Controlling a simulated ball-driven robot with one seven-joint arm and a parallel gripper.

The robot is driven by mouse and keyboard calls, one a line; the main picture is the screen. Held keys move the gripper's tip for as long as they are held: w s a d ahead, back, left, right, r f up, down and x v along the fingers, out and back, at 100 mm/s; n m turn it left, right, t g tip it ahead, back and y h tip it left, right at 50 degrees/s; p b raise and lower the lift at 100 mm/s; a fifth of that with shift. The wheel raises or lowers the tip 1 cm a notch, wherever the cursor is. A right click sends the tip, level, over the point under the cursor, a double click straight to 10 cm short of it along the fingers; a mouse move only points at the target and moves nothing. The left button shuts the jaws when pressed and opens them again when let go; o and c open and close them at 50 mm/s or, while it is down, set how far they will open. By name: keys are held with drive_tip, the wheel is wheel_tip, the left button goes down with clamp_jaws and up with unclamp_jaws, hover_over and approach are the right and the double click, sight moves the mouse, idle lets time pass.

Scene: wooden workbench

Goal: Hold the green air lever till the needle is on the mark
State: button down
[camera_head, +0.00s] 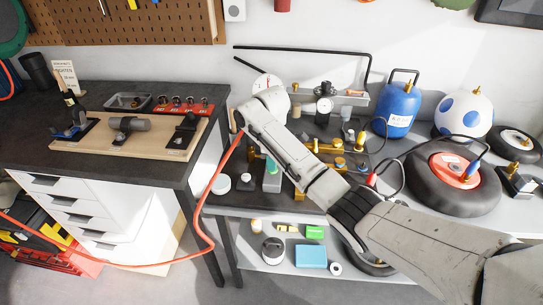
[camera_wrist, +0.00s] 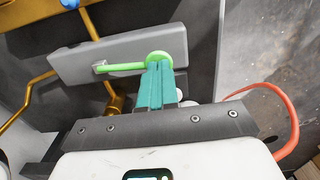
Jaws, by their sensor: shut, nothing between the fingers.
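The green lever (camera_wrist: 125,66) lies across a grey block (camera_wrist: 85,62) in the wrist view, with its round end (camera_wrist: 158,57) at the right. My gripper (camera_wrist: 157,68) is shut, its teal fingers together with nothing between them. The fingertips are at the round end of the lever; I cannot tell whether they touch it. In the head view my arm hides most of the gripper and lever. A white dial (camera_head: 266,82) shows behind my arm, partly covered, and a small dark-rimmed gauge (camera_head: 324,105) stands to its right. Needle and mark are too small to read.
Brass pipes and fittings (camera_head: 325,145) crowd the bench around my arm. A blue tank (camera_head: 397,108), a blue-spotted white ball (camera_head: 463,113) and a tyre (camera_head: 430,195) stand at the right. An orange hose (camera_head: 205,225) hangs in front at the left.

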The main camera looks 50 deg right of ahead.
drive_tip(key=shift+f, duration=0.1)
drive_tip(key=shift+s+a+f+t+h, duration=0.15)
drive_tip(key=shift+f+t+h, duration=0.25)
drive_tip(key=shift+t+h, duration=0.1)
drive_tip(key=shift+s+a+f+t+h, duration=0.1)
drive_tip(key=shift+a+f+t+h, duration=0.1)
drive_tip(key=shift+t+h, duration=0.25)
drive_tip(key=shift+s+f, duration=0.1)
drive_tip(key=shift+f, duration=0.25)
drive_tip(key=shift+r+p, duration=0.15)
drive_tip(key=shift+p, duration=0.3)
idle(0.3)
drive_tip(key=shift+a+r+p, duration=0.1)
drive_tip(key=shift+r+p, duration=0.55)
drive_tip(key=shift+p, duration=0.1)
drive_tip(key=shift+r, duration=0.1)
